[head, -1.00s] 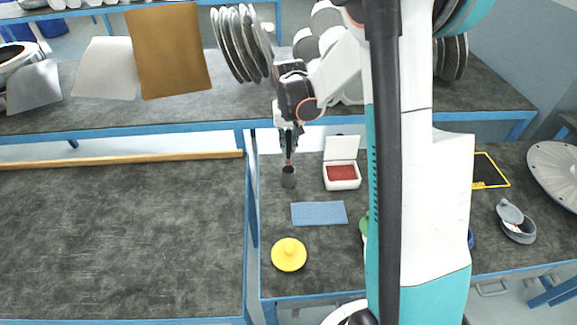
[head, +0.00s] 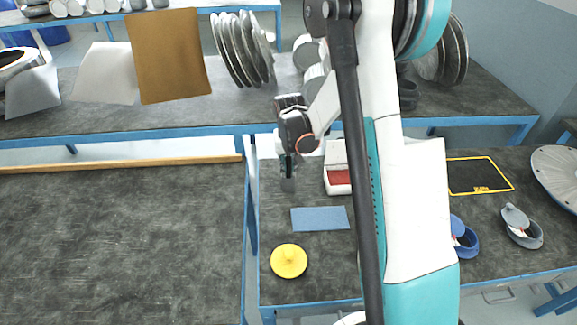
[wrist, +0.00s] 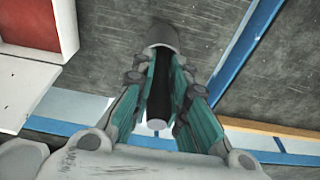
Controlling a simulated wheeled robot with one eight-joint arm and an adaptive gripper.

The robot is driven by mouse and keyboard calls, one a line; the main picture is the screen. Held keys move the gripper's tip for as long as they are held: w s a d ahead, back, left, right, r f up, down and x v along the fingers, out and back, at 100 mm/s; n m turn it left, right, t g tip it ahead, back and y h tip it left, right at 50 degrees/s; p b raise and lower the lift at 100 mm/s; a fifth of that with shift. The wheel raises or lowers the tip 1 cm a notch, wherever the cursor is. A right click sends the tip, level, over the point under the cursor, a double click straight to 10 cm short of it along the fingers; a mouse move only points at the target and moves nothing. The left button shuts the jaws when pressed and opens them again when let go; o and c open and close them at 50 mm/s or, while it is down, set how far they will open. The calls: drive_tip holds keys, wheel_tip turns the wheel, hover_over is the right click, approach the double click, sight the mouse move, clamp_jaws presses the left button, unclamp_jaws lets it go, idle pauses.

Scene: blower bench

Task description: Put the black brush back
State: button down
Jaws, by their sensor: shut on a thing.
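My gripper (head: 288,173) is over the small dark grey cup (head: 288,185) on the right-hand bench. In the wrist view the teal-padded fingers (wrist: 160,75) are shut on the black brush (wrist: 160,95), a dark rod with a pale end facing the camera. Its far end meets the mouth of the cup (wrist: 162,35) and is hidden there. I cannot tell how deep it sits. In the head view the brush is mostly hidden by my gripper.
Right of the cup stands an open white box with a red pad (head: 338,176). A blue cloth (head: 320,218) and a yellow lid (head: 289,261) lie in front. A blue shelf rail (head: 190,139) runs behind.

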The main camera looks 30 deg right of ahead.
drive_tip(key=shift+f, duration=0.15)
drive_tip(key=c, duration=1.6)
unclamp_jaws()
drive_tip(key=shift+o, duration=0.2)
wheel_tip(320, 180, up, 12)
drive_tip(key=s+p, duration=0.2)
drive_tip(key=p, duration=0.2)
drive_tip(key=s+a+r+n+t, duration=0.1)
drive_tip(key=s+a+r, duration=0.2)
drive_tip(key=s+r, duration=0.25)
drive_tip(key=s+a+r+n+t, duration=0.1)
drive_tip(key=s+a+r, duration=0.3)
drive_tip(key=r, duration=0.3)
drive_tip(key=s+a+r+n+t, duration=0.1)
drive_tip(key=s+a, duration=0.1)
drive_tip(key=s, duration=0.4)
drive_tip(key=s+a+r+n+t, duration=0.1)
drive_tip(key=s+a+t, duration=0.1)
drive_tip(key=s, duration=0.5)
drive_tip(key=shift+s+a+r+n+t+y, duration=0.3)
drive_tip(key=shift+a+r+y, duration=0.1)
drive_tip(key=shift+a, duration=0.3)
